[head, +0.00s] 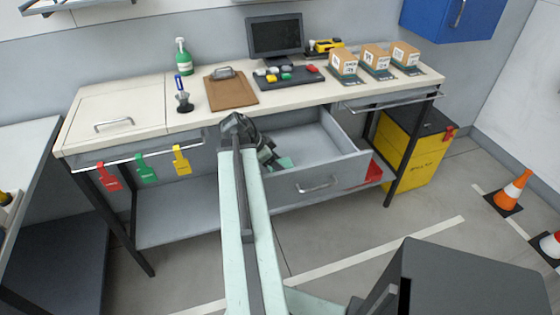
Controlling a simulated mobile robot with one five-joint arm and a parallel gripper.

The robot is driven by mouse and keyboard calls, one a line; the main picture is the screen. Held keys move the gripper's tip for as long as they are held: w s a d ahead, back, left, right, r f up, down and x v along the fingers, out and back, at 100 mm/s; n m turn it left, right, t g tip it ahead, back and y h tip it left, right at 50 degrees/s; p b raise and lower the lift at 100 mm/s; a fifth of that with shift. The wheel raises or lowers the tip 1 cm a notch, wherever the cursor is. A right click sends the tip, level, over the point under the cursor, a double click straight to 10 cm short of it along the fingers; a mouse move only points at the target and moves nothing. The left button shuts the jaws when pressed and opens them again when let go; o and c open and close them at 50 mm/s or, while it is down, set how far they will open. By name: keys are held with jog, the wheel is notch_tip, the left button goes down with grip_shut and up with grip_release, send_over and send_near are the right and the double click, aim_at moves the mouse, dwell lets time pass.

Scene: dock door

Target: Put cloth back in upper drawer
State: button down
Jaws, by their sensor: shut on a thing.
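A grey drawer (345,172) under the worktop is pulled open, with its handle facing the front. My gripper (277,161) is over the left part of the open drawer and points down into it. It is shut on a small green cloth (286,163), of which only a patch shows at the fingertips. My arm hides the left end of the drawer and much of the cloth. I cannot tell whether the cloth touches the drawer floor.
The worktop (300,100) holds a clipboard (231,92), a green bottle (182,57), a monitor (275,37), a keyboard and several boxes. Coloured tags hang from the front rail at left. A yellow bin (412,150) stands right of the drawer. Cones stand on the floor at far right.

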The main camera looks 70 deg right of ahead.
jog(key=c, duration=0.6)
grip_release()
jog(key=shift+a, duration=0.1)
jog(key=shift+r, duration=0.15)
jog(key=p+v, duration=0.3)
jog(key=v, duration=0.1)
jog(key=p+v, duration=0.8)
jog(key=shift+r, duration=0.45)
